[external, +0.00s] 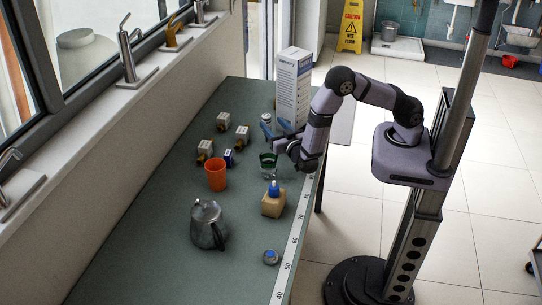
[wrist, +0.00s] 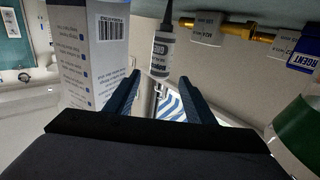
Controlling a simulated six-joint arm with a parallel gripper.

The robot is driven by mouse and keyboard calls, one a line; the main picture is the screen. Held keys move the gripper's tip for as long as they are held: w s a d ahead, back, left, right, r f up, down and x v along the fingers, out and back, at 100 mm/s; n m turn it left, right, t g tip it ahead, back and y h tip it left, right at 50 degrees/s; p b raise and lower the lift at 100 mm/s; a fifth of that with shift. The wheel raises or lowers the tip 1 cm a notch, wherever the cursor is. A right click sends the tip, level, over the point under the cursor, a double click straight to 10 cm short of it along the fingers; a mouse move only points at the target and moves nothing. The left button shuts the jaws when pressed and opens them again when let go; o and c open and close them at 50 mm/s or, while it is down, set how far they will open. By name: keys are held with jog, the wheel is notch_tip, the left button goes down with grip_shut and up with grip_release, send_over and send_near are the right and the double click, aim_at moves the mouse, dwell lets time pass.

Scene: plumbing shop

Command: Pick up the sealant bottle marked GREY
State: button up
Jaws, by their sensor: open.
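The sealant bottle marked GREY (wrist: 161,54) shows in the wrist view, with a pale body and a dark nozzle. It appears just beyond my fingertips, roughly between them in the picture. In the external view a small pale bottle (external: 266,119), apparently the same one, stands on the bench beside the tall box, partly behind my gripper. My gripper (external: 276,129) has blue fingers and is low over the bench at its right side. In the wrist view my gripper (wrist: 158,80) is open, with nothing held between the fingers.
A tall white printed box (external: 292,88) stands close to the bottle. A green and white container (external: 268,162) is below my gripper in the picture.

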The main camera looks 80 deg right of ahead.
aim_at(269, 119)
jog(key=shift+p+x, duration=1.1)
jog(key=shift+x, duration=2.15)
jog(key=c, duration=1.2)
